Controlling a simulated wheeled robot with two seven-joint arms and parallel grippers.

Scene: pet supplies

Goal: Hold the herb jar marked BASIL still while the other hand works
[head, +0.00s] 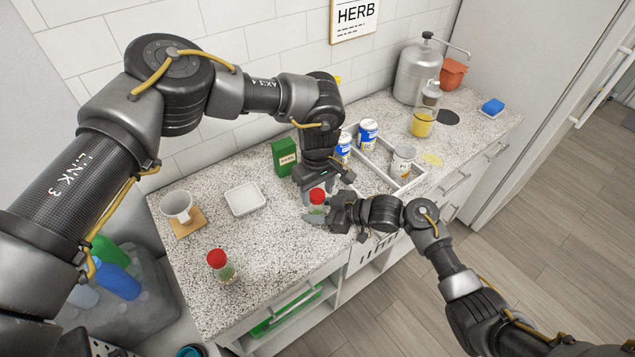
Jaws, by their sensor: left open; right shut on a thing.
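A small jar with a red cap (317,196) is upright near the middle of the counter, between my two grippers. My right gripper (318,213) reaches in from the right and is shut on this red-capped jar, low on its body. My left gripper (318,187) points down from above, its open fingers close around or beside the cap; contact cannot be told. A second red-capped jar (220,266) with green contents stands at the front left of the counter. Neither label can be read here, so I cannot tell which jar is marked BASIL.
A white mug (179,207) on a wooden coaster, a white square dish (245,199) and a green box (285,157) stand left of the grippers. A white divided tray (413,180) with cans lies right. The counter (270,250) is clear at front centre.

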